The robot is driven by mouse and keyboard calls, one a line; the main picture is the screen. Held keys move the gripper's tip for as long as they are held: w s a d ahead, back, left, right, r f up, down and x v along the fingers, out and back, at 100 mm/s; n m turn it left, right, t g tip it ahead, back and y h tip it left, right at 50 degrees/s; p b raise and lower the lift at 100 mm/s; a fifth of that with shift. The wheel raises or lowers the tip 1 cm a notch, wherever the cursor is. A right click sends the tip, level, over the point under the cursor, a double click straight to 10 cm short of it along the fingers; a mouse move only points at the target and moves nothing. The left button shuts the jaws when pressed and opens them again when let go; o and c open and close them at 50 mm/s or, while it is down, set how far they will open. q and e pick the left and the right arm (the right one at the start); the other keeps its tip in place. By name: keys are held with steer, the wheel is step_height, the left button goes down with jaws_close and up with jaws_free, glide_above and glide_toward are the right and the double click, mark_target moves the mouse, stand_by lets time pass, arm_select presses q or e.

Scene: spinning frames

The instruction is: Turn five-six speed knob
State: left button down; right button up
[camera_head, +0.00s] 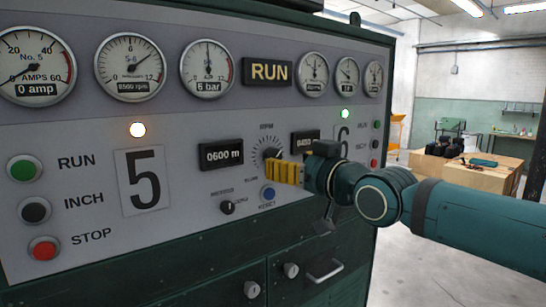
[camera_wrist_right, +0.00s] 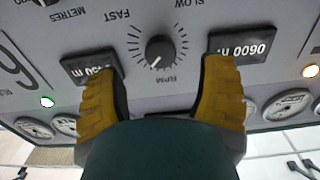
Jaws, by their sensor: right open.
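The speed knob (camera_head: 271,153) is a round dark knob with a ring of tick marks on the grey panel, between two dark counter displays. In the head view, the fingers partly hide it. The right wrist view shows the panel upside down, with the whole knob (camera_wrist_right: 160,51), its white pointer line and the words RPM, SLOW and FAST. My right gripper (camera_head: 271,171) has yellow fingers. In the wrist view, the open fingers (camera_wrist_right: 160,70) are spread wide on either side of the knob, with nothing between them. I cannot tell whether they touch the panel. My left gripper is not in view.
The left display (camera_head: 221,154) reads 0600 m. The rpm gauge (camera_head: 130,67) reads 8500 rpm. RUN, INCH and STOP buttons sit at left. A wooden bench (camera_head: 480,178) stands far right.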

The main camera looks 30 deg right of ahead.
mark_target(276, 158)
steer(key=w, duration=0.6)
steer(key=shift+a, duration=0.2)
steer(key=shift+s, duration=0.1)
jaws_close()
